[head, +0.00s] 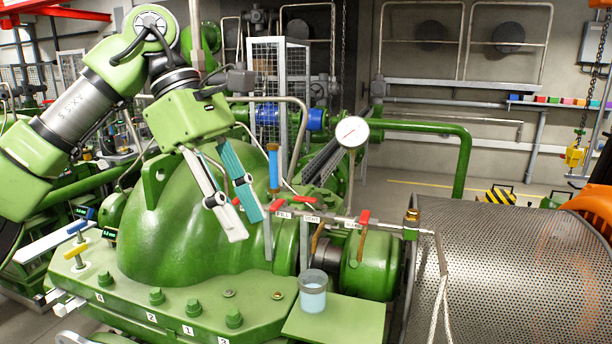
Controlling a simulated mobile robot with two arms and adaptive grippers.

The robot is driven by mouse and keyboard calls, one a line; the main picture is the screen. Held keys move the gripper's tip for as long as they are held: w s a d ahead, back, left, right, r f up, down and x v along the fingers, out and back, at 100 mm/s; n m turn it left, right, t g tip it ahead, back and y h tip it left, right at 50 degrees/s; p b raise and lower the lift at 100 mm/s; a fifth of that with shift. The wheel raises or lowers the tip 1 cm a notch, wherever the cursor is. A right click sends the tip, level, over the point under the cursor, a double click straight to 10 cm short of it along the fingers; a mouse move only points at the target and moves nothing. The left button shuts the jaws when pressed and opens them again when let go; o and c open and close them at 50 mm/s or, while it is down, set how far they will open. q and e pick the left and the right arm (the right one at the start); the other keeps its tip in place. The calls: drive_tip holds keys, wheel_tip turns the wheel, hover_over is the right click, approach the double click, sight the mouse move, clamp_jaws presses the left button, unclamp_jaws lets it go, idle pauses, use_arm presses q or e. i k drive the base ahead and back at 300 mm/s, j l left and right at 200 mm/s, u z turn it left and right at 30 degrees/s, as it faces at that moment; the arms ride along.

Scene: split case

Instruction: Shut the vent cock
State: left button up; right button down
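A thin pipe manifold (335,220) runs across the green pump casing, with small white labels. The middle label (312,219) seems to read VENT. A red lever (309,208) lies nearly flat along the pipe by this label; a second red lever (365,217) stands more upright farther right. I cannot tell for sure which lever is the vent cock's. My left gripper (246,227) points down, left of the levers and apart from them. Its white and teal fingers look open with nothing between them. My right gripper is not in view.
A cup (313,290) of pale liquid stands on a green ledge (335,322) below the manifold. A perforated drum guard (515,270) fills the right.

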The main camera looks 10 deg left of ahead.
sight(304, 199)
drive_tip(key=i, duration=1.25)
